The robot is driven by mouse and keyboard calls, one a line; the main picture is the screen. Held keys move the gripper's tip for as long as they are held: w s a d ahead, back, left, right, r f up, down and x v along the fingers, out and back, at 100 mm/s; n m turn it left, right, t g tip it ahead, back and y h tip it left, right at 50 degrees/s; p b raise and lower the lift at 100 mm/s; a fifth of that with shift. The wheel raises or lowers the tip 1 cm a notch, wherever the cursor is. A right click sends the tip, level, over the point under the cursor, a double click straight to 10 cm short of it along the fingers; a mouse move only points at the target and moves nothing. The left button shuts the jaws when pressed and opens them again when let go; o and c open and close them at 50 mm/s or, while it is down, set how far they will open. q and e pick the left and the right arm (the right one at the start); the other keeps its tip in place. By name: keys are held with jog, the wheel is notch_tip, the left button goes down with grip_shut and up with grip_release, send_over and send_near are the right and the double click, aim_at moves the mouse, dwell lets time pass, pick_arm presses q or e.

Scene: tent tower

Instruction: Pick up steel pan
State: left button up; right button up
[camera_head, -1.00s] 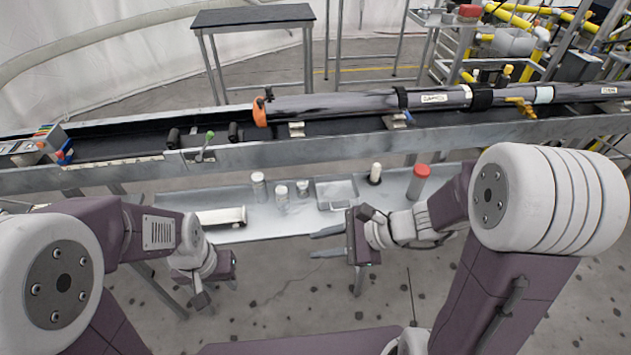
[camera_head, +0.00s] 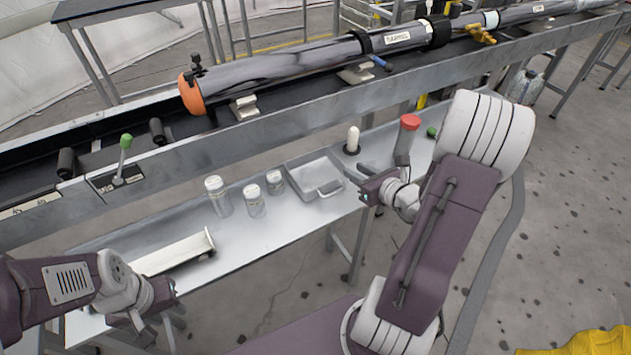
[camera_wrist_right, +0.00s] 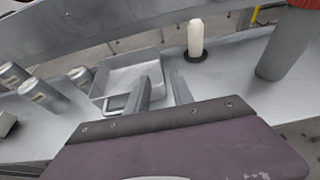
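The steel pan (camera_head: 311,173) is a shallow, empty rectangular tray with a small handle at its near right side. It sits on the low metal bench, and in the right wrist view the pan (camera_wrist_right: 129,77) lies just beyond the fingers. My right gripper (camera_head: 363,188) is near the pan's right side, close to the handle. In the right wrist view its two fingers (camera_wrist_right: 168,90) stand apart with nothing between them. The pan's handle (camera_wrist_right: 116,103) is beside the left finger. My left gripper (camera_head: 150,320) is low at the left, away from the pan; its fingers are unclear.
Several lidded jars (camera_head: 253,200) stand left of the pan. A white cylinder (camera_head: 353,140) on a dark base and a red-capped tube (camera_head: 406,138) stand to its right. A white rail (camera_head: 175,254) lies at the bench's left. A long dark tube (camera_head: 290,70) lies behind.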

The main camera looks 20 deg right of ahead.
aim_at(339, 160)
jog(key=x, duration=0.3)
jog(key=shift+w+a+b, duration=0.15)
jog(key=shift+b, duration=0.25)
jog(key=x, duration=0.3)
jog(key=b+x, duration=0.1)
jog(key=x, duration=0.2)
jog(key=shift+w+d+r, duration=0.1)
jog(key=shift+d+r, duration=0.05)
jog(key=shift+d, duration=0.05)
jog(key=shift+r, duration=0.1)
jog(key=shift+c, duration=0.3)
grip_shut()
dwell(0.4)
